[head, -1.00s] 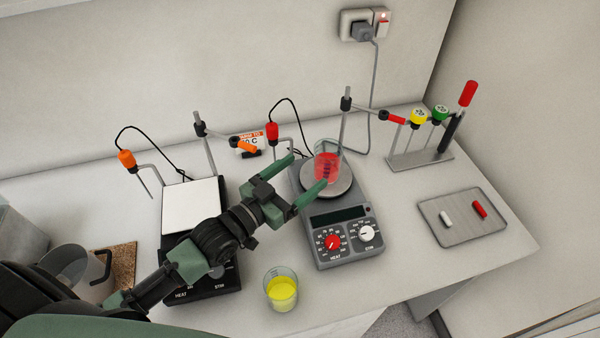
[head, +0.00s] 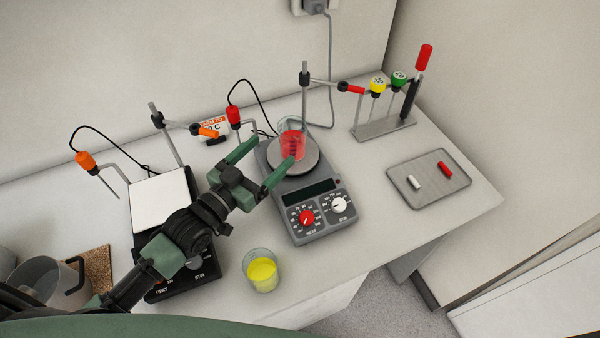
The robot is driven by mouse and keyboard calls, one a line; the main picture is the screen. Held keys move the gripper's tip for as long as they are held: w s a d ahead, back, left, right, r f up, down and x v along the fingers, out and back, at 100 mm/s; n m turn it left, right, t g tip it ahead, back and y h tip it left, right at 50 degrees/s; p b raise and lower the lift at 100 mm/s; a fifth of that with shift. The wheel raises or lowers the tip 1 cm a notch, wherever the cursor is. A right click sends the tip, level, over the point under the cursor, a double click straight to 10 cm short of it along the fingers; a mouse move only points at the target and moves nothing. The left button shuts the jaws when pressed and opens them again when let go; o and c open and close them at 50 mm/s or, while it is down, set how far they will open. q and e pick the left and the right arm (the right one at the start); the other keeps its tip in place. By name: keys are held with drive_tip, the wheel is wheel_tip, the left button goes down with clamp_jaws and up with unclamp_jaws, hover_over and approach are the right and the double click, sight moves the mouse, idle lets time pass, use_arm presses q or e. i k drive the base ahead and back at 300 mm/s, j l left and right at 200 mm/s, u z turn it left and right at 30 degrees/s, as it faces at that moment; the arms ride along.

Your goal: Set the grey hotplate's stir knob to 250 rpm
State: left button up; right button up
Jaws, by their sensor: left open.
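The grey hotplate (head: 316,222) stands on the bench right of centre. Its front panel has a dark display (head: 309,193), a red heat knob (head: 306,217) at left and a white stir knob (head: 339,205) at right. The dial marks are too small to read. A beaker of red liquid (head: 292,143) stands on its round plate. My left gripper (head: 272,164) is open, its green fingers spread beside the beaker and above the hotplate's left side. It is apart from the stir knob. I cannot tell whether a finger touches the beaker. My right gripper is not in view.
A beaker of yellow liquid (head: 262,272) stands front left of the hotplate. A black hotplate with a white top (head: 160,201) lies under my left arm. A tray with two stir bars (head: 428,184) and a stand with coloured tools (head: 386,128) are at right. Bench between is clear.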

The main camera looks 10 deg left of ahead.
sight(338, 205)
drive_tip(key=k, duration=1.5)
